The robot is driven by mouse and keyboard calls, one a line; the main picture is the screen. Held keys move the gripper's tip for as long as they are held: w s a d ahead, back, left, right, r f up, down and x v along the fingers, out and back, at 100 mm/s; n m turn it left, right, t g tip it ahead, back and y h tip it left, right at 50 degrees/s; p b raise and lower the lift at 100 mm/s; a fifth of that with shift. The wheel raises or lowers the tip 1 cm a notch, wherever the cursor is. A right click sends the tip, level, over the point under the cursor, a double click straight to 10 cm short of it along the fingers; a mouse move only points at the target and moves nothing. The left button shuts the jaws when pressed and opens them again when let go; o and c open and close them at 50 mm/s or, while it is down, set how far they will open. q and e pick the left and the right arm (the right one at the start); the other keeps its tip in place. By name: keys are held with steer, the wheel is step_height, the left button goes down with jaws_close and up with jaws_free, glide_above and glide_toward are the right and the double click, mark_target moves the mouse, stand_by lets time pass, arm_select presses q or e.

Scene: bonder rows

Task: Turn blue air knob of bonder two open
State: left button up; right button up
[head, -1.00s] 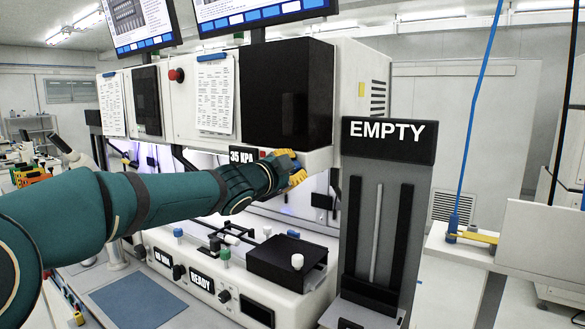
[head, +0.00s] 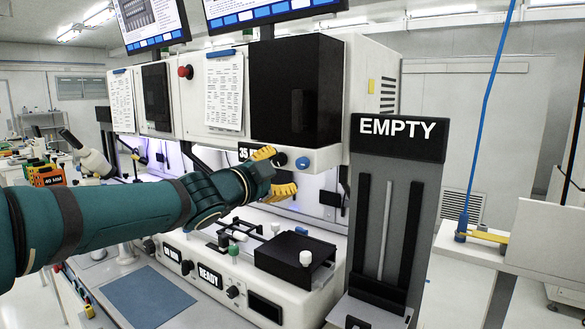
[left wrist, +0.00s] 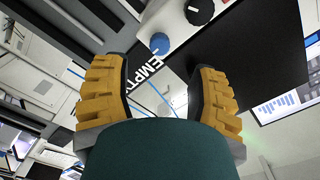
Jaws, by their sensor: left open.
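The blue knob (head: 302,162) sits on the lower front strip of the near white bonder, below its black panel. Next to it on the left is a black knob (head: 281,158). My left gripper (head: 284,170) is open and empty, its yellow fingers spread one above the other, just left of the blue knob and apart from it. In the left wrist view the blue knob (left wrist: 159,43) shows beyond the gap between the open fingertips, with the black knob (left wrist: 199,11) up and right of it. A gauge label reading 35 (head: 244,153) is partly hidden by the upper finger.
A grey stand marked EMPTY (head: 397,131) stands close to the right of the bonder. A red button (head: 185,72) sits at upper left.

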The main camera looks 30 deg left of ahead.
arm_select(q)
steer(key=s, duration=0.3)
steer(key=shift+s+a, duration=0.25)
steer(key=shift+s, duration=0.1)
stand_by(0.3)
